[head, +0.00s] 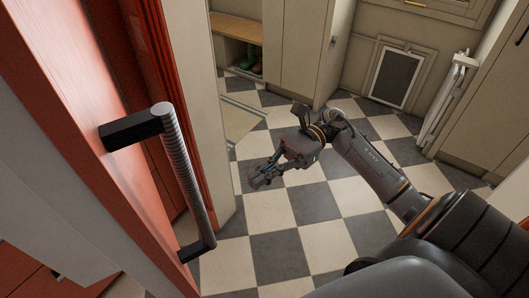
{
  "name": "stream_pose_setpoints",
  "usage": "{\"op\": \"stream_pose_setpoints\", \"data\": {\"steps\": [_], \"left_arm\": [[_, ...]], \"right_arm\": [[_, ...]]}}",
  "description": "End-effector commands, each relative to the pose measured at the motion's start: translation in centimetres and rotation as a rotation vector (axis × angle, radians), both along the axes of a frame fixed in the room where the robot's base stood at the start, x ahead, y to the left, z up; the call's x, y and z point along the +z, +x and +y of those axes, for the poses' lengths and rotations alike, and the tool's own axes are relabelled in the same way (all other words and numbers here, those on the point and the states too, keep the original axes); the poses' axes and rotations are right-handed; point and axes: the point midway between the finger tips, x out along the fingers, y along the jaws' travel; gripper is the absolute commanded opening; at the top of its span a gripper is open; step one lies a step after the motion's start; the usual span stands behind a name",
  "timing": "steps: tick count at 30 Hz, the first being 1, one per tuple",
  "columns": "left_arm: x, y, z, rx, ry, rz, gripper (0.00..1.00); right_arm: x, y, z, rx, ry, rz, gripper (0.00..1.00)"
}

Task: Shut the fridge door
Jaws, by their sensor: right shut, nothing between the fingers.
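A red door (75,110) with a pale side or edge fills the left of the head view, close to the camera. Its long ribbed metal handle (183,180) has black mounts and runs down the door's face. How far the door stands open cannot be told from this view. My right gripper (257,181) is shut and empty, held over the checkered floor to the right of the handle and apart from it. My left gripper is not in view.
Checkered floor (312,205) is clear around my right gripper. A mat (243,124) lies near a bench (240,30) with boots under it. Pale cabinets (302,50) stand at the back. A framed dark panel (397,75) and a white folded rack (446,100) are at the right.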

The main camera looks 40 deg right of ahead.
Motion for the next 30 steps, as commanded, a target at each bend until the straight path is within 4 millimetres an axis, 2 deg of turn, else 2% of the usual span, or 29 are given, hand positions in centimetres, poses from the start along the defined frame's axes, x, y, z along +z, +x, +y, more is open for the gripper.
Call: {"op": "stream_pose_setpoints", "data": {"steps": [1,6,12,19,30], "left_arm": [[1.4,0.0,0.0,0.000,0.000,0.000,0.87],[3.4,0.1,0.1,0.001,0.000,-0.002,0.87],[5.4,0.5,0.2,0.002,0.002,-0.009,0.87],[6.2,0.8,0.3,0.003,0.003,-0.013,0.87],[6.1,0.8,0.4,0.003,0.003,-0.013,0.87]], "right_arm": [[0.8,-0.2,1.2,0.002,0.004,0.000,0.00],[0.8,-0.6,4.9,0.001,0.007,0.003,0.00],[0.6,-1.0,8.0,-0.002,0.005,0.004,0.00],[0.2,-1.1,9.5,-0.002,0.004,0.003,0.00],[0.0,-1.1,9.6,-0.002,0.003,0.003,0.00]]}}
